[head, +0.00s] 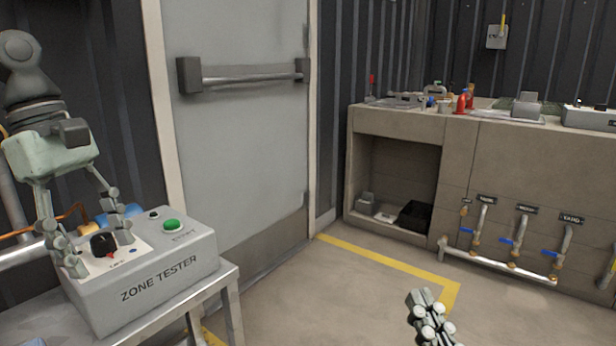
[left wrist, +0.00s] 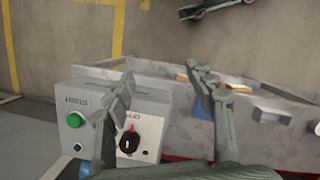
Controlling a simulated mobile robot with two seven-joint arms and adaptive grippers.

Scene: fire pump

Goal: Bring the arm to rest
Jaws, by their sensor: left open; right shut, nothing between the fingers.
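My left gripper (head: 97,250) is open over the top of the grey box marked ZONE TESTER (head: 160,280). Its fingers stand on either side of the black knob with a red mark (head: 103,244); whether they touch it I cannot tell. In the left wrist view the fingers (left wrist: 160,85) are spread wide, and the knob (left wrist: 128,140) shows between them, nearer the left finger. A green button (head: 172,225) is on the same box, right of the gripper. My right gripper (head: 430,318) is shut and empty, low over the floor at the bottom edge.
The tester stands on a metal table (head: 225,285). A grey door with a push bar (head: 250,80) is behind it. A counter (head: 480,120) with tools and small items is at the right, with pipes and blue-handled valves (head: 510,242) below. The middle floor is clear.

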